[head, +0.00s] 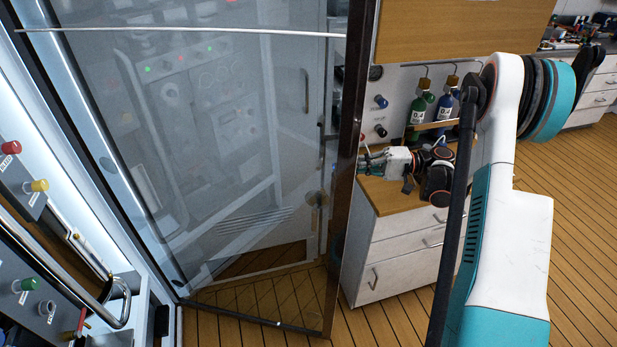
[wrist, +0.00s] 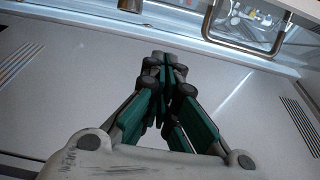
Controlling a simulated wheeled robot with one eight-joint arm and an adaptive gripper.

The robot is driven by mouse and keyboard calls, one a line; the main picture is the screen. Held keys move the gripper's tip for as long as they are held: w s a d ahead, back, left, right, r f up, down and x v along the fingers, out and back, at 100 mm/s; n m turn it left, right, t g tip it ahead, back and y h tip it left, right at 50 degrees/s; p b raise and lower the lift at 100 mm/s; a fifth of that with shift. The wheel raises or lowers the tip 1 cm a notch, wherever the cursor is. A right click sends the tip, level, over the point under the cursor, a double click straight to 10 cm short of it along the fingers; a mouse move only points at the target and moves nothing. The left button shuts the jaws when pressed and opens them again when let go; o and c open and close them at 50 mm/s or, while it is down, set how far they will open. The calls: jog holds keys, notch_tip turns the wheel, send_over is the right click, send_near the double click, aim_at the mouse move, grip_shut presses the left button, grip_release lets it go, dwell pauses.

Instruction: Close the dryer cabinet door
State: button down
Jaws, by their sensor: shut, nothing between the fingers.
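The dryer cabinet door (head: 235,150) is a large, see-through glass panel with a dark frame. It stands open in the head view, swung out from the lit cabinet (head: 65,110) at the left. Its free edge (head: 347,190) is near the middle of the picture. My gripper (head: 364,161) is just right of that edge, with its fingertips close to it. I cannot tell whether they touch the door. In the wrist view my gripper (wrist: 164,62) has its green and dark fingers together and empty, over a pale panel.
White drawers with a wooden top (head: 400,245) stand behind my gripper. Green (head: 418,112) and blue (head: 446,106) bottles hang above them. Coloured knobs and a curved metal rail (head: 108,308) are at the lower left. Open wooden floor (head: 575,220) lies at the right.

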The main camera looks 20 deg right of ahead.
aim_at(313, 175)
jog(key=shift+s+a+b, duration=0.2)
jog(key=shift+a+b, duration=0.35)
jog(key=shift+a, duration=1.35)
jog(key=shift+s+a+b, duration=0.2)
jog(key=shift+a+b, duration=0.4)
jog(key=shift+a, duration=1.25)
jog(key=shift+s+a+b, duration=0.2)
jog(key=shift+a+b, duration=0.35)
jog(key=shift+a, duration=1.35)
